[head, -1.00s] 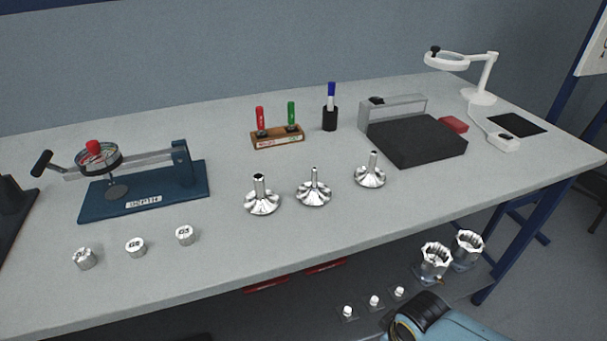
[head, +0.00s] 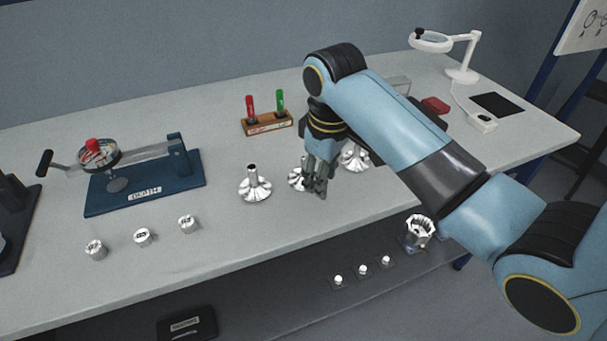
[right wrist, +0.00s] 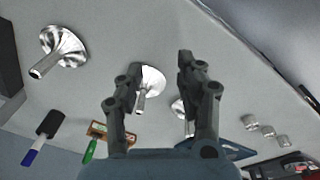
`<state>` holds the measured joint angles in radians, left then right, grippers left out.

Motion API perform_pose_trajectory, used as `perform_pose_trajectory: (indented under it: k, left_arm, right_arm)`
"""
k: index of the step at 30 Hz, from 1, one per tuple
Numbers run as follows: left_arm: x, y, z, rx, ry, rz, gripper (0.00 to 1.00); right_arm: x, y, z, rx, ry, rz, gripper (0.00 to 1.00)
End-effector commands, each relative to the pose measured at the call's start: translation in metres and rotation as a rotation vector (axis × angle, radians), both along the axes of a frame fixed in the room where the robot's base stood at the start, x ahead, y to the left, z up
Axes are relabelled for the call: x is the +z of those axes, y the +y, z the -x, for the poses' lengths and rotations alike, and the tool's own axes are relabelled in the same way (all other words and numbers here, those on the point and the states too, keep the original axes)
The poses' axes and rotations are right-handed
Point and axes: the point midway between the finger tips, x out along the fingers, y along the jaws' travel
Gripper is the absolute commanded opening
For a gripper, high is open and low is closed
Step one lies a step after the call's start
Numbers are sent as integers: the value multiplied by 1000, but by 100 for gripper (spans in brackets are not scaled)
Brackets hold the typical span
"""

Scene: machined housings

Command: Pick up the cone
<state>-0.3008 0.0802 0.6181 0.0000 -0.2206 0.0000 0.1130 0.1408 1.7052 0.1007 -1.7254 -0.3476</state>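Three shiny silver cones with flared bases and narrow stems stand in a row on the grey bench. The left cone (head: 254,188) is in full view. The middle cone (head: 297,180) is partly covered by my right gripper (head: 317,190), and the right cone (head: 357,161) is partly covered by my arm. In the right wrist view my gripper (right wrist: 160,70) is open, with the middle cone (right wrist: 151,82) showing between its fingers, apart from them. The right cone (right wrist: 62,50) is off to the left there; the left cone (right wrist: 179,108) is partly behind a finger. My left gripper is not in view.
A wooden block (head: 268,125) holds a red and a green marker behind the cones. A blue depth gauge stand (head: 150,190) and several small numbered silver pieces (head: 142,238) are at left. The bench front near the cones is clear.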

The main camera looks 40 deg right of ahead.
Motion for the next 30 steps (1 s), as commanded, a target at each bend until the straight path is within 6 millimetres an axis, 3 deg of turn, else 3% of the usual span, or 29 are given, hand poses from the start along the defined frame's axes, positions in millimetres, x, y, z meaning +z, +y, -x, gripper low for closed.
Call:
perform_pose_trajectory:
  k: [1, 4, 10, 30]
  left_arm:
    - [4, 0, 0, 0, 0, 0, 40]
    - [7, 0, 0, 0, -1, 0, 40]
    - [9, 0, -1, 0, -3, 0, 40]
    - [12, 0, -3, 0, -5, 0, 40]
  right_arm:
    - [18, -1, -18, 23, 8, -4, 37]
    - [46, -4, -45, 77, 43, -14, 37]
    - [71, -6, -72, 140, 89, -33, 37]
    - [-16, -7, -73, 146, 96, -36, 37]
